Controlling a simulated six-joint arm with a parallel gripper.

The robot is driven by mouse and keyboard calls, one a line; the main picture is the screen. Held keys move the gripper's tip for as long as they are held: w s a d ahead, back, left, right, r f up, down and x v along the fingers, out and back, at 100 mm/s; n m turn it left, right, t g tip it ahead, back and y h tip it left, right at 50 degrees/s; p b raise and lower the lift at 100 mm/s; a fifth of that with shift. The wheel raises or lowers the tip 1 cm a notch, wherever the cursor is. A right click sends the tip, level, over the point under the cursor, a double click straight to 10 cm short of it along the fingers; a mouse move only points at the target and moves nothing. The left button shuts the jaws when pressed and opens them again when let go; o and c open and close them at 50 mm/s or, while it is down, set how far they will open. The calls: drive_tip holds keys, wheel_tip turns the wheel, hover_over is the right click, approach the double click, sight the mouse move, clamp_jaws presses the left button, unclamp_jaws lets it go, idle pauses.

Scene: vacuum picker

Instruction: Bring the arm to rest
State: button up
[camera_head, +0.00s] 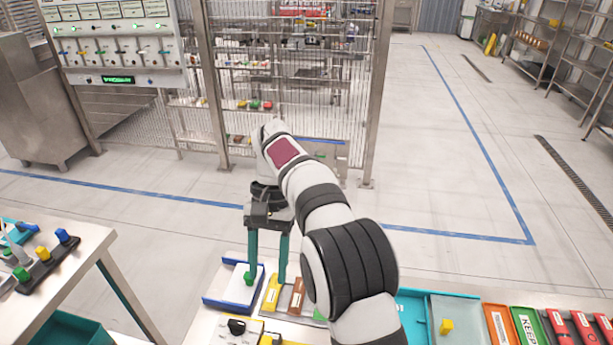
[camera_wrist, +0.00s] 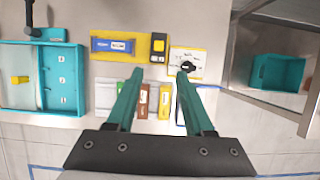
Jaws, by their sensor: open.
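My gripper (camera_head: 267,278) hangs fingers-down above the work table in the head view, at the end of my white and black arm. Its two teal fingers are apart with nothing between them. The wrist view shows the same open gripper (camera_wrist: 160,74) above several labelled blocks. A yellow block (camera_wrist: 165,101) and a brown block (camera_wrist: 143,101) lie below the fingers. A white plate with a black knob (camera_wrist: 187,66) is near the right fingertip. In the head view a blue-rimmed white tray (camera_head: 211,299) with a green piece (camera_head: 249,278) is beside the left finger.
A teal tray (camera_head: 409,294) holding a yellow block (camera_head: 446,326) lies right of my arm. Red boxes (camera_head: 580,326) stand farther right. A side table (camera_head: 84,254) with coloured knobs is at left. A mesh fence and control panel (camera_head: 118,47) stand behind. Open floor lies at right.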

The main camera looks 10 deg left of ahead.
drive_tip(key=s+d+r+m+t+y, duration=0.1)
drive_tip(key=s+d+r, duration=0.25)
drive_tip(key=d, duration=0.25)
drive_tip(key=s+d+r+m+t, duration=0.1)
drive_tip(key=s+d+r, duration=0.25)
drive_tip(key=d, duration=0.35)
drive_tip(key=s+d+f+m+t, duration=0.1)
drive_tip(key=s+d+f, duration=0.2)
drive_tip(key=s, duration=0.5)
drive_tip(key=s+d+f+m+t, duration=0.1)
drive_tip(key=s+d+f+m, duration=0.1)
drive_tip(key=s+d, duration=0.3)
drive_tip(key=s+f, duration=0.1)
drive_tip(key=s, duration=0.2)
drive_tip(key=shift+s+d+m+y, duration=0.15)
drive_tip(key=shift+s+m+y, duration=0.15)
drive_tip(key=shift+y, duration=0.1)
drive_tip(key=shift+w, duration=0.1)
